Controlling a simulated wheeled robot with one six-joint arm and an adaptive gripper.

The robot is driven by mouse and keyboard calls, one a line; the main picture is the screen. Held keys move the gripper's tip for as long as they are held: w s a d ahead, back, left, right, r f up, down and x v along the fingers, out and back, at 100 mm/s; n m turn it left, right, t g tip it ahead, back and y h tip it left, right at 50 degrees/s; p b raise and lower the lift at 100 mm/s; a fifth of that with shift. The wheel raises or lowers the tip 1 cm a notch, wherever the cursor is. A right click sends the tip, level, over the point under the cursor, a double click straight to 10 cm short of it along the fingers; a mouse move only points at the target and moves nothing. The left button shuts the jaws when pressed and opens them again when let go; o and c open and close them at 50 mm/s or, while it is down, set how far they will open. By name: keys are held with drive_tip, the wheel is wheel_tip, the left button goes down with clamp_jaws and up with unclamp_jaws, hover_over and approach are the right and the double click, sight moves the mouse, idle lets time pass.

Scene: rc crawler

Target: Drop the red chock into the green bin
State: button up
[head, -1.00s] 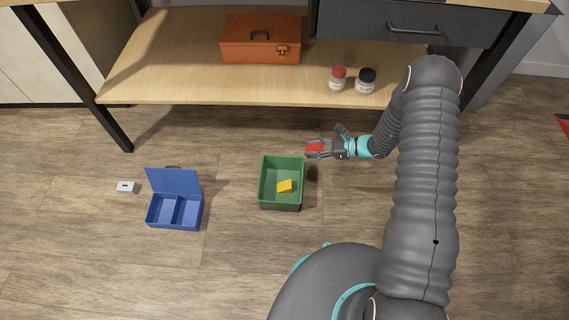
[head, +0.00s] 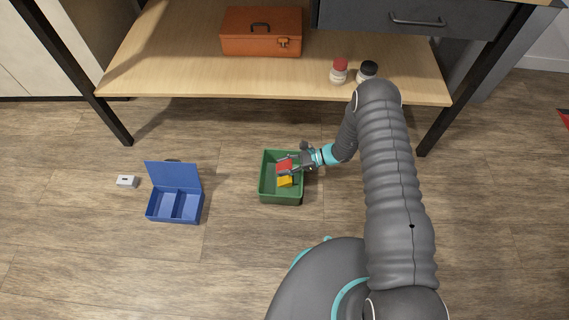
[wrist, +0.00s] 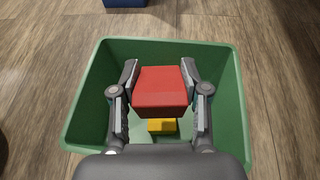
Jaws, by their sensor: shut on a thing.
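My gripper (head: 287,166) is shut on the red chock (head: 284,167) and holds it over the green bin (head: 266,196). In the wrist view the red chock (wrist: 161,90) sits between both fingers (wrist: 160,88), with the walls of the green bin (wrist: 235,115) around it. A yellow block (wrist: 162,126) lies on the bin floor below the chock. It also shows in the head view (head: 285,182). The exact height of the chock above the bin floor is hard to tell.
Behind is a wooden shelf (head: 190,75) with an orange toolbox (head: 261,32) and two jars (head: 339,72). The floor around the bin is clear.

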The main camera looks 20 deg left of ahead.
drive_tip(key=shift+f+b, duration=0.3)
drive_tip(key=shift+f, duration=0.65)
drive_tip(key=o, duration=1.3)
drive_tip(key=v, duration=1.2)
